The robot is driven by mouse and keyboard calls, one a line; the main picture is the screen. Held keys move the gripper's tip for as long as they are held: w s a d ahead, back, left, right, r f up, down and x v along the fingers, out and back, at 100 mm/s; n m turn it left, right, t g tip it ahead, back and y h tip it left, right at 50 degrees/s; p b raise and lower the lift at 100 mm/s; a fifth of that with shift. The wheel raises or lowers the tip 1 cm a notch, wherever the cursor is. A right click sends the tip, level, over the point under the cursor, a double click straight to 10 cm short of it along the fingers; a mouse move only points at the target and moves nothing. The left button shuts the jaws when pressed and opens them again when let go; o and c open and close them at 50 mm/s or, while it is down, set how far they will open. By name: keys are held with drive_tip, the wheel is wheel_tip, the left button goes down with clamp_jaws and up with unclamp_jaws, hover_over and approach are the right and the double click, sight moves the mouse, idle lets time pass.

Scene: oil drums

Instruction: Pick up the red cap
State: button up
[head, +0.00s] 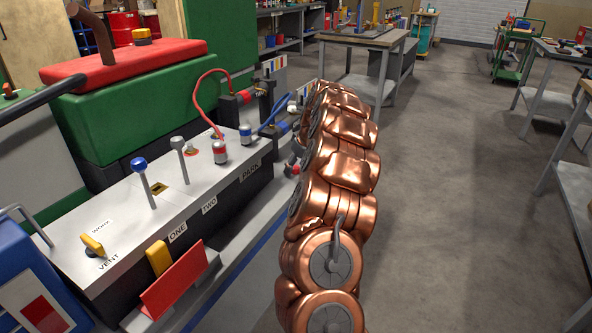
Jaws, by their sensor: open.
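A short grey cylinder with a red band (220,152), which looks like the red cap, stands on the grey panel (120,232) towards its far right end. A red cord or hose (203,84) arches from it to a dark block behind. A similar cylinder with a blue band (245,134) stands just beyond it, near a blue cord. My copper-coloured arm rises to the right of the panel, apart from the red-banded cylinder. I cannot make out my gripper; the arm's far end and what lies behind it are hidden by its links.
A blue-knobbed lever (139,164), a grey lever (179,146) and a yellow knob (93,245) rise from the panel. A green box with a red lid (128,65) stands behind. A workbench (365,38) stands beyond my arm. The floor (450,180) at right is clear.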

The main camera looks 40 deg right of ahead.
drive_tip(key=c, duration=0.9)
drive_tip(key=shift+o, duration=0.2)
drive_tip(key=shift+r, duration=0.15)
